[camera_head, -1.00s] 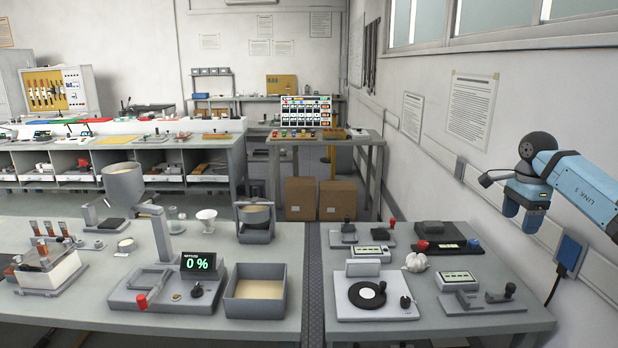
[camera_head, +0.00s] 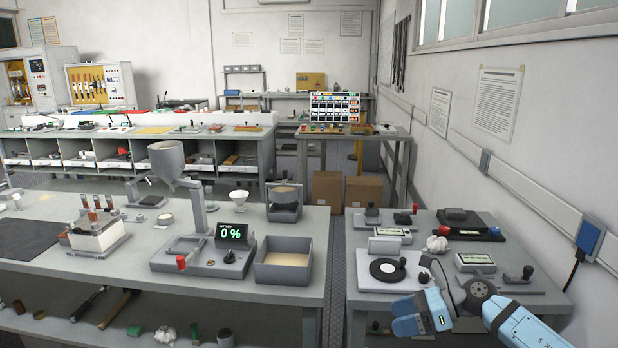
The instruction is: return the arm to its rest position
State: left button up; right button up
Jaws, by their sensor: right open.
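My right arm, with blue links and a dark round wrist joint, comes in from the lower right corner. The arm hides part of that table's front edge. My left gripper is not in view.
The left table holds a hopper (camera_head: 167,160), a scale display reading 0 % (camera_head: 232,233) and an open grey bin (camera_head: 283,275). A narrow gap separates the tables.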

jog(key=s+a+f+m+t+y+b, duration=0.15)
jog(key=s+a+m+t, duration=0.3)
jog(key=m, duration=0.45)
jog(key=s+a+f+m+t+y+b, duration=0.1)
jog(key=s+a+f+m+t+y, duration=0.2)
jog(key=s+m+t, duration=0.4)
jog(key=s+d+f+m+g+h+b, duration=0.1)
jog(key=s+d+f+m+h+b, duration=0.1)
jog(key=s+f+m+h, duration=0.95)
jog(key=s+d+f+m+g+h+b, duration=0.1)
jog(key=s+d+f+m+h, duration=0.35)
jog(key=m, duration=1.45)
pick_arm(q)
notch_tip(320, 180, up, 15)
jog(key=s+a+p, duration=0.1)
jog(key=p, duration=2.5)
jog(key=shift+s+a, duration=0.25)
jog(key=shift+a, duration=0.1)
pick_arm(e)
jog(key=s+r, duration=0.1)
jog(key=r, duration=0.7)
jog(key=s+r+y, duration=0.1)
jog(key=s+r, duration=0.1)
jog(key=r, duration=0.6)
jog(key=shift+s+r, duration=0.3)
jog(key=shift+r, duration=0.05)
jog(key=shift+d+n+y, duration=0.1)
jog(key=shift+n+y, duration=0.15)
